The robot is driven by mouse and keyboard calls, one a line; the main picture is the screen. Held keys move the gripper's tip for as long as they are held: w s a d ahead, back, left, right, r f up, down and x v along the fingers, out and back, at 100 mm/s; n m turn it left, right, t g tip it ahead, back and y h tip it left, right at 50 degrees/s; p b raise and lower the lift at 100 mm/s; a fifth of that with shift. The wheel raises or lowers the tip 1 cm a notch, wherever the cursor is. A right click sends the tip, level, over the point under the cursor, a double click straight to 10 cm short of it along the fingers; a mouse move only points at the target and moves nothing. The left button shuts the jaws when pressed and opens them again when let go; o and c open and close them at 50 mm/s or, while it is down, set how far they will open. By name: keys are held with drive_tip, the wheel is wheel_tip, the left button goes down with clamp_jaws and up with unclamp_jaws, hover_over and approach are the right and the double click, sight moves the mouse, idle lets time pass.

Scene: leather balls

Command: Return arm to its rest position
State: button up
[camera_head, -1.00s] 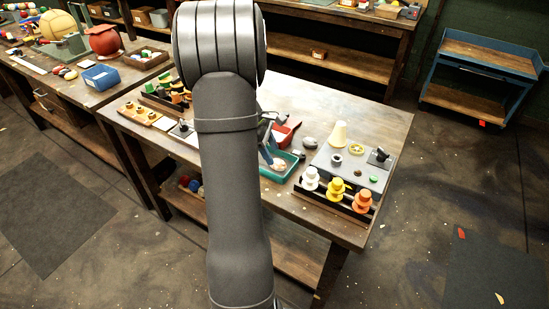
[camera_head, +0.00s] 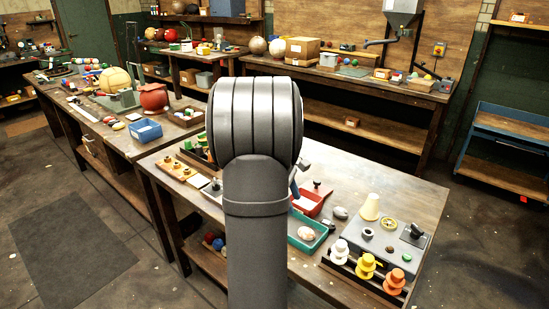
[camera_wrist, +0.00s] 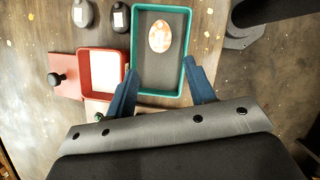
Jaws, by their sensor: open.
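My gripper (camera_wrist: 163,85) is open, its two blue fingers apart with nothing between them in the wrist view. It hangs over the near end of a teal tray (camera_wrist: 187,50). A mottled pink-white oval ball (camera_wrist: 160,37) lies inside that tray, beyond the fingertips. In the head view my grey arm stands upright in the middle and hides most of the gripper. The teal tray (camera_head: 301,244) and the ball (camera_head: 306,233) show just right of the arm.
A red box (camera_wrist: 83,58) with a red lid beside it sits left of the tray. A grey block (camera_head: 395,243) with a cone and knobs stands at the table's right. A blue bin (camera_head: 145,131) is on the left bench.

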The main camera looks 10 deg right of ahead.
sight(306, 230)
drive_tip(key=x, duration=1.1)
drive_tip(key=shift+f, duration=0.1)
drive_tip(key=shift+r, duration=1.75)
drive_tip(key=shift+f, duration=0.1)
